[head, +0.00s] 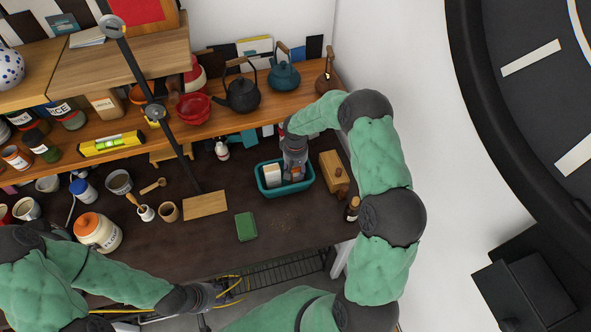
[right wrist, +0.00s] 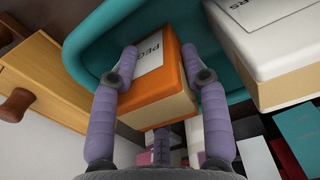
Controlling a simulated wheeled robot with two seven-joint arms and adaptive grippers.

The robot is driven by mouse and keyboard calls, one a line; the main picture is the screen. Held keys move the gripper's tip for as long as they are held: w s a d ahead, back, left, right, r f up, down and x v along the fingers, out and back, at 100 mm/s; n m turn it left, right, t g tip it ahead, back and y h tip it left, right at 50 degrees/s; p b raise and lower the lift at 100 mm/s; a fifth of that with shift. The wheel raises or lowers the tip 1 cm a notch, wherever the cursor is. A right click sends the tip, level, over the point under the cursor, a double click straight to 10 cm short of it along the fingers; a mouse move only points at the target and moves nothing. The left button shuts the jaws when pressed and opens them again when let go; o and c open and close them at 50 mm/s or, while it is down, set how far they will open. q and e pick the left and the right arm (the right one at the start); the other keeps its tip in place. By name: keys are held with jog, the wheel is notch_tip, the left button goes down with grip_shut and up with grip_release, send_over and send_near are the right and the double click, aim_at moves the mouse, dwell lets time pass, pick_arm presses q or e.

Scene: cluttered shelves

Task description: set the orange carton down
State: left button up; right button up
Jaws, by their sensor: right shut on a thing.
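The orange carton (right wrist: 155,84), with a white label reading "PEGS", is between the two purple-grey fingers of my right gripper (right wrist: 165,72) in the right wrist view. The gripper is shut on it. In the head view my right gripper (head: 294,174) reaches down into the teal bin (head: 272,193), right of a white carton (head: 272,174), and mostly hides the orange carton. I cannot tell whether the orange carton touches the bin's floor. My left gripper (head: 222,294) is low at the counter's front edge, apart from the bin; its fingers are unclear.
A wooden box (head: 331,172) stands close right of the bin, with a dark bottle (head: 352,208) nearer the front. A green block (head: 246,226) and a wooden board (head: 205,205) lie to the left. The shelf (head: 220,118) with kettles overhangs behind. The dark counter in front of the bin is clear.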

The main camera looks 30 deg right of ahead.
jog(key=shift+f, duration=0.15)
jog(key=o, duration=1.2)
jog(key=shift+c, duration=0.2)
notch_tip(320, 180, up, 12)
jog(key=shift+r+p, duration=0.2)
jog(key=shift+p, duration=0.1)
